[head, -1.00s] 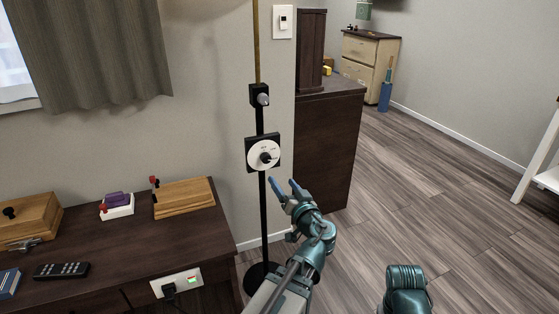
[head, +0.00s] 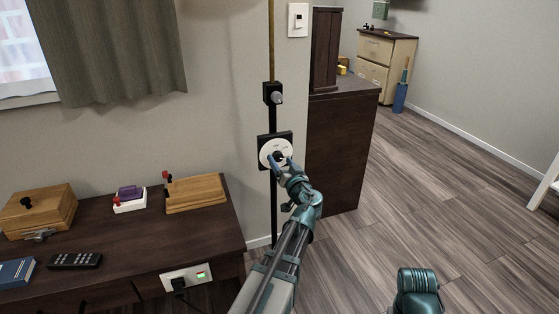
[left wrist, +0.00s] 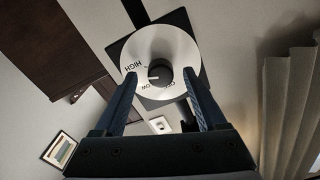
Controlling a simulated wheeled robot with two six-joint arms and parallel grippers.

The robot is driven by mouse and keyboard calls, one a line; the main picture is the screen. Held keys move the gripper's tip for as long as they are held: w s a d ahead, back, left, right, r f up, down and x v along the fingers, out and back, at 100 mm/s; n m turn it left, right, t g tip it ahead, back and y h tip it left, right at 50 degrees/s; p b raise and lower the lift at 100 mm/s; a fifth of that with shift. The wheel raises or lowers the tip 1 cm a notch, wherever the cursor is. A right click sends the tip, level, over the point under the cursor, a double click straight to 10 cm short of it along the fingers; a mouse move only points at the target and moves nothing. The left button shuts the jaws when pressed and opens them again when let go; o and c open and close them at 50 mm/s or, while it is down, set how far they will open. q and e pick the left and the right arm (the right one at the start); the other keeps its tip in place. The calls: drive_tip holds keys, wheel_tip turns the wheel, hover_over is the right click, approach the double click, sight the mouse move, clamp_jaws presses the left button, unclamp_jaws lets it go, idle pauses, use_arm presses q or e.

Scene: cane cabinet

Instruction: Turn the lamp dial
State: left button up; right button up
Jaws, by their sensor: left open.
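The lamp dial is a white disc (head: 272,146) on a black square plate, mounted on the black lamp pole (head: 273,205). In the left wrist view the disc (left wrist: 178,48) has a black knob (left wrist: 161,68) at its centre and lettering that includes HIGH and LOW. My left gripper (head: 280,161) is open in front of the disc. In the left wrist view its fingers (left wrist: 160,76) lie on either side of the knob with a gap; I cannot tell whether they touch the disc.
A smaller silver knob (head: 277,97) sits on the pole above the dial. A dark desk (head: 120,240) with a wooden box (head: 38,210), remote (head: 75,261) and boards is at left. A dark cabinet (head: 340,160) stands right of the pole. Open floor lies further right.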

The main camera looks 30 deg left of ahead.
use_arm(q)
drive_tip(key=shift+x, duration=0.9)
